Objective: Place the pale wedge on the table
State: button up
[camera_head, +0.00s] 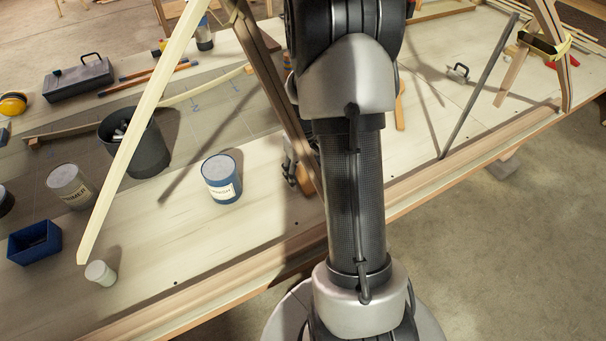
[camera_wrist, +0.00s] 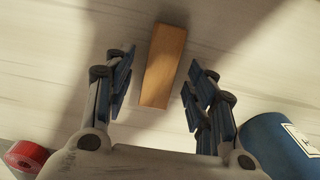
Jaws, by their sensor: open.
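In the wrist view a wooden wedge (camera_wrist: 164,66), orange-brown in this light, lies between the two fingers of my gripper (camera_wrist: 158,88). The fingers are open, with a gap on each side of the wedge, and I see no contact. The table also shows in the head view (camera_head: 170,245).
A blue can (camera_head: 221,180) stands close by; it also shows in the wrist view (camera_wrist: 275,145), beside a red roll (camera_wrist: 25,157) at left. A long pale lath (camera_head: 140,130) rises across the left. A dark bucket (camera_head: 150,150) and blue box (camera_head: 35,242) stand farther left.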

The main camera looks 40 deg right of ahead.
aim_at(303, 178)
notch_tip(303, 178, up, 11)
jog(key=shift+r, duration=0.15)
jog(key=shift+s, duration=0.1)
